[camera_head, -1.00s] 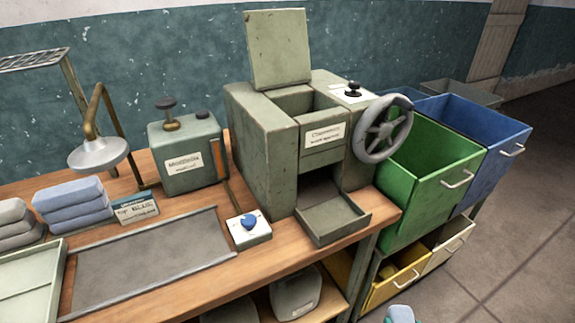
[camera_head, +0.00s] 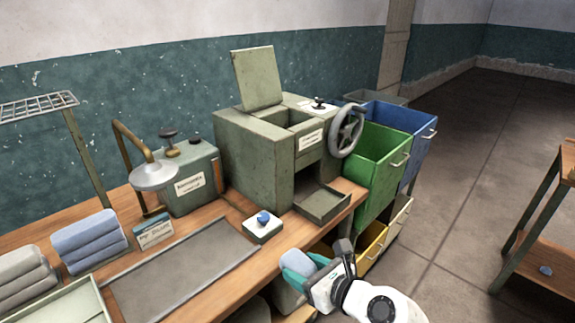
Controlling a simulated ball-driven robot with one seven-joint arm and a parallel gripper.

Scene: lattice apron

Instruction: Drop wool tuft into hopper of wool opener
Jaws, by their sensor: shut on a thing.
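The wool opener (camera_head: 262,158) is a green-grey machine on the bench, with its lid (camera_head: 257,78) standing up. Its hopper (camera_head: 290,121) is open at the top. A shallow tray (camera_head: 322,205) juts out at its front. My gripper (camera_head: 297,272), with teal fingers, is in front of the bench edge, below and nearer than the opener. It is shut on a blue-grey lump, apparently the wool tuft (camera_head: 298,263); the fingers hide much of it, so its shape is unclear.
A handwheel (camera_head: 347,131) sticks out at the opener's right side. Green (camera_head: 378,170) and blue (camera_head: 405,135) bins stand beside it. Open floor lies to the right, before another table (camera_head: 540,220).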

